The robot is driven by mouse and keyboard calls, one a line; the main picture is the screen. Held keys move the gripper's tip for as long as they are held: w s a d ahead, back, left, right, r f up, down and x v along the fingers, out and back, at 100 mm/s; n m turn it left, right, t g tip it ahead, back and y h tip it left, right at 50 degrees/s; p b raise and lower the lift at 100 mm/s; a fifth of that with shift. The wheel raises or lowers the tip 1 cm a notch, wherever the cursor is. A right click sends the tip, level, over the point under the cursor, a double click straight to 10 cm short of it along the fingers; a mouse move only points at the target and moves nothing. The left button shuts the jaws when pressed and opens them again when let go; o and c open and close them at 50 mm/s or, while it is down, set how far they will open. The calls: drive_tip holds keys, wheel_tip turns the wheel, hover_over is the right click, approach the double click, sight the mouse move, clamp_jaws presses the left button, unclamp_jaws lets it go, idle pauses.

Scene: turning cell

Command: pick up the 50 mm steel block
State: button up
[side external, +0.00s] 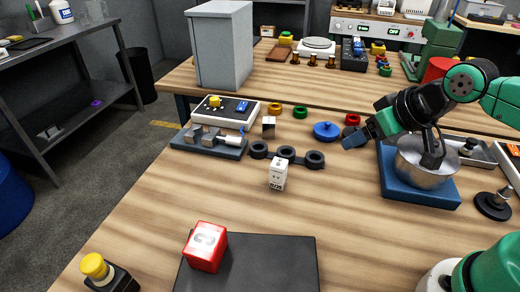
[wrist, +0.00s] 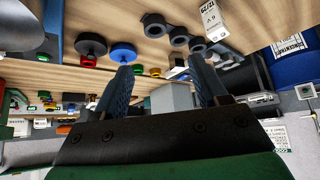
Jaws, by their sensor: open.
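A white marked block (side external: 278,173) stands in front of the ring holder, and shows at the top of the wrist view (wrist: 213,18). A larger red block with a pale mark (side external: 206,247) sits at the front. My gripper (side external: 352,137) is open and empty above the table, right of these blocks. In the wrist view, the blue fingers (wrist: 161,68) are spread apart. I cannot clearly make out the grey block there.
A vise-like fixture (side external: 209,140) is at left. A metal pot (side external: 425,163) on a blue base is at right.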

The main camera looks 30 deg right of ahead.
drive_tip(key=shift+o, duration=0.6)
